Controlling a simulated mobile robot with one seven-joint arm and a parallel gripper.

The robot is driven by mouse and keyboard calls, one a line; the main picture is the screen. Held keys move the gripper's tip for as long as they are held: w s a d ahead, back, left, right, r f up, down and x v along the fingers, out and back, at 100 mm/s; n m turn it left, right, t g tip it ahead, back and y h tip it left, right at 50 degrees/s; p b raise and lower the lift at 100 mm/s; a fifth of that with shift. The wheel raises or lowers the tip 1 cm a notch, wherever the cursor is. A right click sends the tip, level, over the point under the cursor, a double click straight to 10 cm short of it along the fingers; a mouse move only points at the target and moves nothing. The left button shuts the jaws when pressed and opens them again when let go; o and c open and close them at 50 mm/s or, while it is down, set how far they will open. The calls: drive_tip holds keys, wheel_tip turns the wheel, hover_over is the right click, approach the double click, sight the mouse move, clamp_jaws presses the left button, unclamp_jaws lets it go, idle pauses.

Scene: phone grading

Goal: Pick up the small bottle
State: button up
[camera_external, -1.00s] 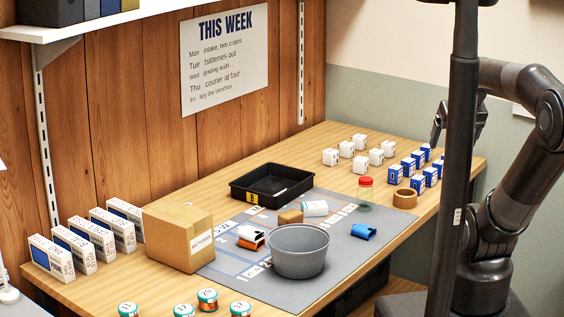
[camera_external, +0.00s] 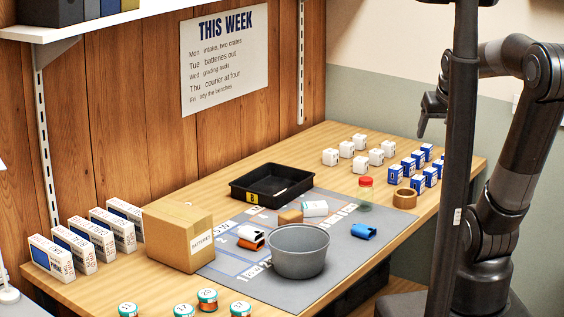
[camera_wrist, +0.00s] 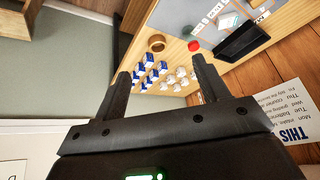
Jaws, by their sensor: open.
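The small bottle (camera_external: 365,192) has a red cap and a clear, greenish body. It stands upright at the right edge of the grey mat (camera_external: 330,262), left of a brown tape roll. In the wrist view only its red cap (camera_wrist: 193,46) shows clearly, beyond my fingers and near the black tray. My gripper (camera_external: 422,132) is open and empty, above the right rear part of the table and well apart from the bottle. A dark post hides part of my arm in the external view. Both fingers of my gripper (camera_wrist: 162,75) show in the wrist view.
A tape roll (camera_external: 404,198) stands beside the bottle. Several blue boxes (camera_external: 409,166) and white cubes (camera_external: 361,164) stand behind it. A black tray (camera_external: 271,183), a grey bucket (camera_external: 299,262) and a cardboard box (camera_external: 178,235) stand further left. A blue item (camera_external: 363,231) lies on the mat.

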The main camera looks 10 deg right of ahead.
drive_tip(key=w+a+f, duration=0.2)
drive_tip(key=w+f, duration=0.1)
drive_tip(key=w, duration=0.3)
drive_tip(key=w+a+f, duration=0.2)
drive_tip(key=w+f, duration=0.1)
drive_tip(key=w, duration=0.4)
drive_tip(key=g, duration=0.1)
approach(365, 191)
drive_tip(key=w, duration=0.2)
drive_tip(key=shift+d+x, duration=0.2)
drive_tip(key=shift+x, duration=2.55)
drive_tip(key=shift+d+x, duration=0.15)
drive_tip(key=shift+x, duration=2.55)
drive_tip(key=shift+s+f, duration=0.1)
drive_tip(key=c, duration=1.1)
